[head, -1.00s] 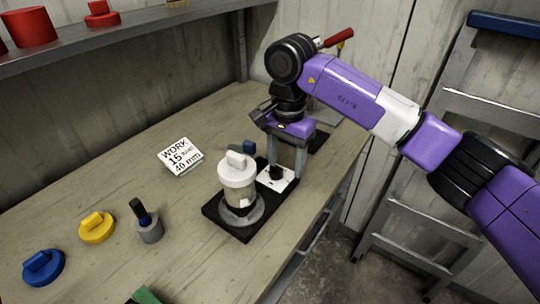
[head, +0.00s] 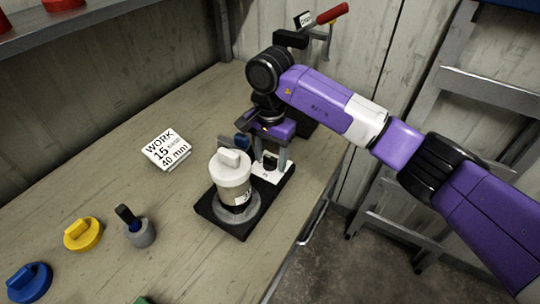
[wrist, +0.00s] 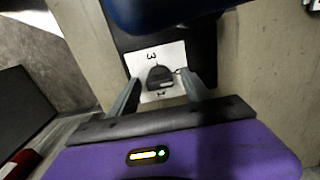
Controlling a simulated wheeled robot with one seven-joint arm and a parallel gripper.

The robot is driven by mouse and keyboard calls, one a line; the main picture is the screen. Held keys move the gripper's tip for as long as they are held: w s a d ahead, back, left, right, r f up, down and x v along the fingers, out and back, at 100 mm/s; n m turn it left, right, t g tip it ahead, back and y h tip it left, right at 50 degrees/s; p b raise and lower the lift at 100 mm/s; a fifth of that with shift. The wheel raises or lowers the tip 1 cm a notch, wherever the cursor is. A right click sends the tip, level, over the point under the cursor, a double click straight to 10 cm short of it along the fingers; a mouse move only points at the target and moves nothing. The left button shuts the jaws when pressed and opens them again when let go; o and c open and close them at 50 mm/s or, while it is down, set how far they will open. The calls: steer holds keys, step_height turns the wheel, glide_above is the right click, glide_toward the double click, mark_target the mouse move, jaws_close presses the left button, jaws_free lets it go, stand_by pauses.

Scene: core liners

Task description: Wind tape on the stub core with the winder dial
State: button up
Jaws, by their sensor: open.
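The winder has a black base (head: 238,232). On it stands an upright pale cylinder with a white cap (head: 230,163), a dark lower band and a grey round foot; which part is the stub core I cannot tell. Beside it is the white dial plate (head: 286,175) with a black dial knob (head: 270,160). In the wrist view the knob (wrist: 160,77) sits on the plate (wrist: 172,57), marked 3 and 1. My gripper (head: 271,152) is open over the dial. In the wrist view its fingers (wrist: 160,92) lie either side of the knob, with gaps; contact is not visible.
A card (head: 166,149) reads "WORK 15, 40 mm". Yellow (head: 82,234) and blue (head: 29,281) knobbed caps and a grey holder with a dark-handled piece (head: 140,233) lie left. A red-handled device (head: 322,38) stands behind my arm. A dark blue part (wrist: 160,12) fills the wrist view's top.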

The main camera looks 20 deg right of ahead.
steer(key=shift+f, duration=0.15)
jaws_close()
stand_by(0.4)
